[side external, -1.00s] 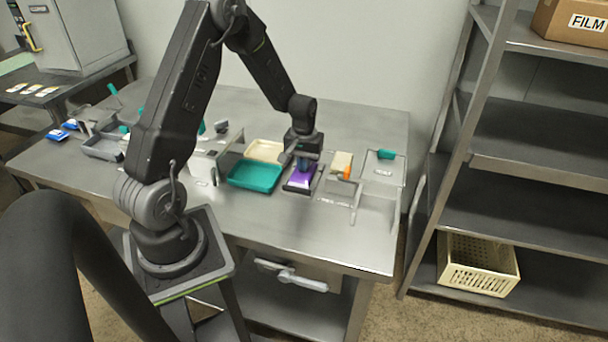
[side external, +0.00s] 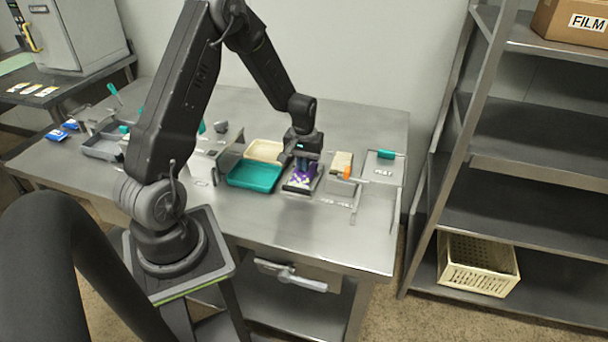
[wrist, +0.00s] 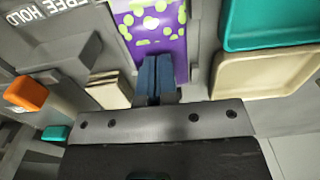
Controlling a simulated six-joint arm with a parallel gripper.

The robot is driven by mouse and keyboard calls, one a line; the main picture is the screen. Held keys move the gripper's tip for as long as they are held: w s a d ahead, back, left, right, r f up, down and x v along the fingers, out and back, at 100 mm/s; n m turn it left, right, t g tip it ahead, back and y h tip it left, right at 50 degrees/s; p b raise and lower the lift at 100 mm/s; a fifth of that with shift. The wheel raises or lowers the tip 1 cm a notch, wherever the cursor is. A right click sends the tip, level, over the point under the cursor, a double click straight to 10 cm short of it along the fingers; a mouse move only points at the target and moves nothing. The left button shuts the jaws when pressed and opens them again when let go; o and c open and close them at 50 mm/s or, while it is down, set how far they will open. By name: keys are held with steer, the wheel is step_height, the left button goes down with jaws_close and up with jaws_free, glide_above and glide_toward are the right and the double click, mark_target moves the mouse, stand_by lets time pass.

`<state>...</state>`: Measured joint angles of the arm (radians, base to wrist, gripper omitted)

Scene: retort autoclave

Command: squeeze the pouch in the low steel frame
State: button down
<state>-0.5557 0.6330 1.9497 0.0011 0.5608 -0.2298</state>
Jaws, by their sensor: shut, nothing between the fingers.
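The pouch (side external: 301,181) is purple with pale yellow-green blotches and lies flat in the low steel frame (side external: 287,189). In the wrist view the pouch (wrist: 152,22) shows at the top centre, its blotches clear and its near part plain purple. My gripper (side external: 303,170) is directly over the pouch, pointing down. In the wrist view my gripper (wrist: 158,75) has its two blue finger pads together with nothing between them. The fingertips overlap the pouch's plain part; I cannot tell whether they touch it. The fingers hide part of the pouch.
A teal tray (side external: 254,188) and a cream tray (side external: 264,145) stand left of the frame. An orange-handled item (side external: 347,172) and a cream block (side external: 341,158) are close on the right. A teal-handled item (side external: 386,154) lies further right. The table front is clear.

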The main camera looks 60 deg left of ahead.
step_height(320, 180, up, 8)
steer(key=shift+f, duration=0.15)
stand_by(0.6)
steer(key=s+d+r+m+t, duration=0.2)
steer(key=s+d+r+m, duration=0.15)
steer(key=d+r, duration=0.5)
steer(key=s+d+r+m+t, duration=0.25)
steer(key=s+d+r, duration=0.25)
steer(key=d+r, duration=0.35)
steer(key=s+d+r+m+t, duration=0.1)
steer(key=s+d+m, duration=0.2)
steer(key=s+d, duration=0.2)
steer(key=s, duration=0.3)
